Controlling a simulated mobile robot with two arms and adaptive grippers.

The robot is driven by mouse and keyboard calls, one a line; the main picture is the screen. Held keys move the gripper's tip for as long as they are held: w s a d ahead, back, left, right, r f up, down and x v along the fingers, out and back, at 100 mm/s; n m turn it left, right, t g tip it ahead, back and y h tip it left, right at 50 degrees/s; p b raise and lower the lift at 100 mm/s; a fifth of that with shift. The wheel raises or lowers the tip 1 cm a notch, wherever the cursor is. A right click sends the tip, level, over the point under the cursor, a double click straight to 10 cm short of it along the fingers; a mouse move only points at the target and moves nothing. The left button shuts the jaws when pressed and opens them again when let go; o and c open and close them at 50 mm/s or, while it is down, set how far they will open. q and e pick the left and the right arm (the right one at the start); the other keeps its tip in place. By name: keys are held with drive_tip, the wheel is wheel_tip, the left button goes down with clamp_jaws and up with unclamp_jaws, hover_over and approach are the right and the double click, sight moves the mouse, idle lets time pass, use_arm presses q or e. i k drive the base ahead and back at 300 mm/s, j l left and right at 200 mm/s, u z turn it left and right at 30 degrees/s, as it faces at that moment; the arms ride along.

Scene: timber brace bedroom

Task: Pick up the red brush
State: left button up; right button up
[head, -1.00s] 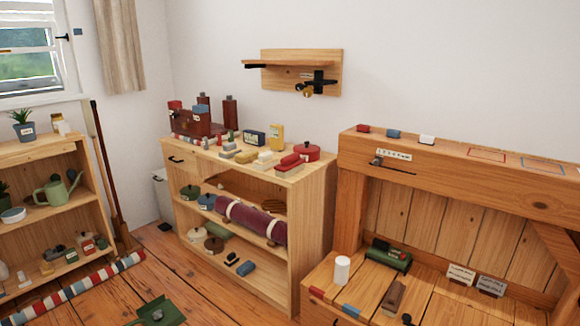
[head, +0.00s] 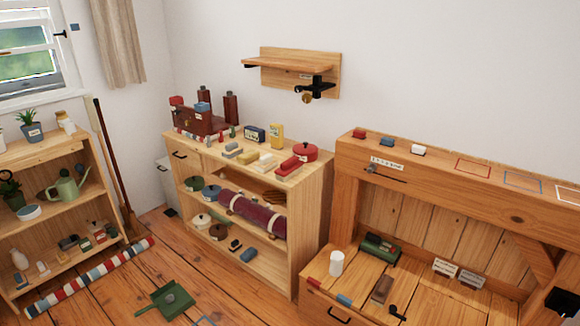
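What looks like the red brush (head: 292,163) lies on top of the middle wooden shelf unit (head: 310,182), near its front right edge in the head view. It is small here, with a red upper part and a paler part below. It lies close beside a round red pot (head: 306,151). No gripper fingers show in the head view, and nothing holds the brush. A dark shape (head: 562,301) shows at the lower right edge; I cannot tell what it is.
Blocks, a yellow box (head: 276,135) and a dark red case (head: 198,120) share the shelf top. A wooden bench (head: 440,166) stands to the right. A green dustpan (head: 166,301) and a striped roll (head: 90,278) lie on the floor before the shelves.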

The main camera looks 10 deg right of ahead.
sight(292, 167)
drive_tip(key=i+j+z, duration=0.1)
drive_tip(key=i, duration=0.45)
drive_tip(key=i+j+z, duration=0.1)
drive_tip(key=i, duration=0.45)
drive_tip(key=i+j+z, duration=0.15)
drive_tip(key=i, duration=0.4)
drive_tip(key=j, duration=0.1)
